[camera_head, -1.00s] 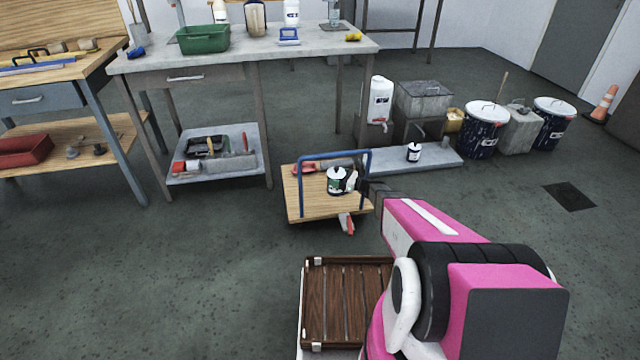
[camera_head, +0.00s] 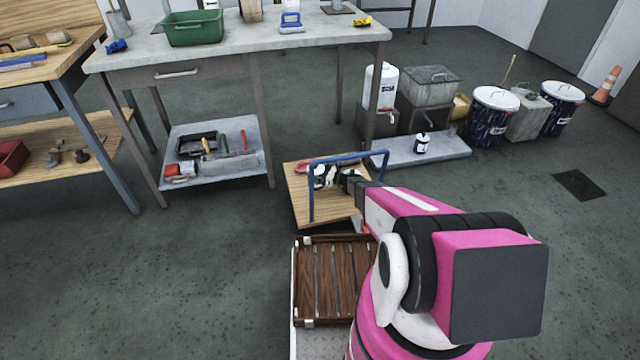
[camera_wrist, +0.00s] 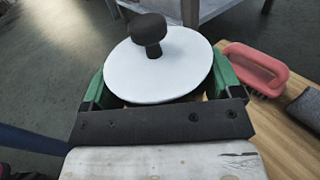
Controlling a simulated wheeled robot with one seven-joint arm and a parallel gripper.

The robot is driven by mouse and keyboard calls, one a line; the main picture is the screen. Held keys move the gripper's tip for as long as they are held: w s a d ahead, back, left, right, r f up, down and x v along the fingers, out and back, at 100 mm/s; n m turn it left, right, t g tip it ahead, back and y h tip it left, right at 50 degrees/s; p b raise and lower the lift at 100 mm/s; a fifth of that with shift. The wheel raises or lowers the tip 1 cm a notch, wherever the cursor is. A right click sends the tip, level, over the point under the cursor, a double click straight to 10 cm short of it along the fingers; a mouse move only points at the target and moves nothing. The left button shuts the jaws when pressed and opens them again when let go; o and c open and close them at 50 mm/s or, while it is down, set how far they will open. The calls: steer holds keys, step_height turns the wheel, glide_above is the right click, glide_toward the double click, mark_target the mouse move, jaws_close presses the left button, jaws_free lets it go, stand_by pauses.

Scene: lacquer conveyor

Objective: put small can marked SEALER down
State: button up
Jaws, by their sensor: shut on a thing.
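A small can shows its white lid and black knob (camera_wrist: 158,62) in the wrist view, between the green finger pads of my gripper (camera_wrist: 160,88). My gripper is shut on this can. In the head view the can (camera_head: 319,177) is partly hidden by my gripper (camera_head: 335,178), over the wooden deck of a small cart (camera_head: 318,210). I cannot tell whether its base touches the deck. Its label is not readable. A similar small can with a black knob (camera_head: 422,143) stands on a low grey platform (camera_head: 405,154) to the right.
The cart has a blue handle (camera_head: 312,190). A red-handled brush (camera_wrist: 262,66) and a grey block (camera_wrist: 306,108) lie beside the held can. A brown slatted crate (camera_head: 330,285) is near me.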

steer(key=shift+f, duration=3.9)
steer(key=shift+f, duration=0.15)
steer(key=o, duration=1)
steer(key=shift+d, duration=0.1)
steer(key=v, duration=0.7)
steer(key=shift+s+d, duration=0.1)
steer(key=shift+s, duration=0.05)
